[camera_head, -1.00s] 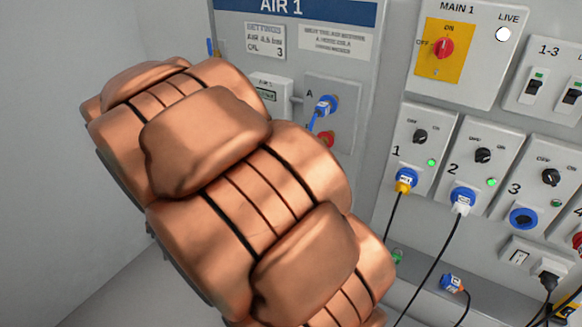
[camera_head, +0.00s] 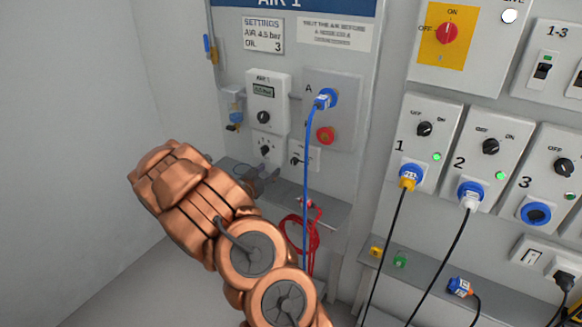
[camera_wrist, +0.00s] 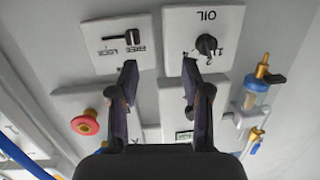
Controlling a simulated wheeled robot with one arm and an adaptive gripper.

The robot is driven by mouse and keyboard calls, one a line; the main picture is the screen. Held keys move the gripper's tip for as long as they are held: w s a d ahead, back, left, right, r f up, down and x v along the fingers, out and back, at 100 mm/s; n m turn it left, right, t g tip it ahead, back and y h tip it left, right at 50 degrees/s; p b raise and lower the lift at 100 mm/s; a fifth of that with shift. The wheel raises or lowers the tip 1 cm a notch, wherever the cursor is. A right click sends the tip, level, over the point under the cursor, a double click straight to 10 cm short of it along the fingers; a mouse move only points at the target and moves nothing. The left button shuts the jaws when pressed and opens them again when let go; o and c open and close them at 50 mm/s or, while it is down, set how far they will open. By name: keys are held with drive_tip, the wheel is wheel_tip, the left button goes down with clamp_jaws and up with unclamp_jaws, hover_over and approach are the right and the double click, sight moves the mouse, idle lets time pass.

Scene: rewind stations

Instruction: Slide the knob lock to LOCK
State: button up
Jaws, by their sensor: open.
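The knob lock is a white plate with a dark slider (camera_wrist: 130,36) in a slot at the upper left of the wrist view. The view is upside down; FREE is written on the right and LOCK on the left. The slider handle stands at the right, FREE end. My gripper (camera_wrist: 157,85) is open and empty, its dark fingers pointing up the picture. The left fingertip overlaps the plate's lower right corner; I cannot tell whether it touches. In the head view the lock plate (camera_head: 304,157) is small, low on the AIR 1 panel.
The black OIL knob (camera_wrist: 207,45) sits on a plate right beside the lock, near the right finger. A red knob (camera_wrist: 86,122) is at lower left. A blue hose (camera_head: 306,170) hangs beside the lock, with coiled red hose (camera_head: 300,236) below. A shelf (camera_head: 335,210) runs underneath.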

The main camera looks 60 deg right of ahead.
sight(293, 161)
drive_tip(key=shift+m+g+h, duration=0.3)
drive_tip(key=shift+g+h, duration=0.5)
drive_tip(key=shift+g, duration=0.1)
drive_tip(key=shift+s+d+f+p, duration=0.15)
drive_tip(key=shift+s+d, duration=0.3)
drive_tip(key=shift+d, duration=1.15)
drive_tip(key=shift+s+d+f+p, duration=0.1)
drive_tip(key=shift+s+d+p, duration=0.3)
drive_tip(key=shift+d, duration=1.2)
drive_tip(key=shift+s+d+f+p, duration=0.1)
drive_tip(key=shift+s+d, duration=0.45)
drive_tip(key=shift+d, duration=1.05)
drive_tip(key=shift+r, duration=0.1)
clamp_jaws()
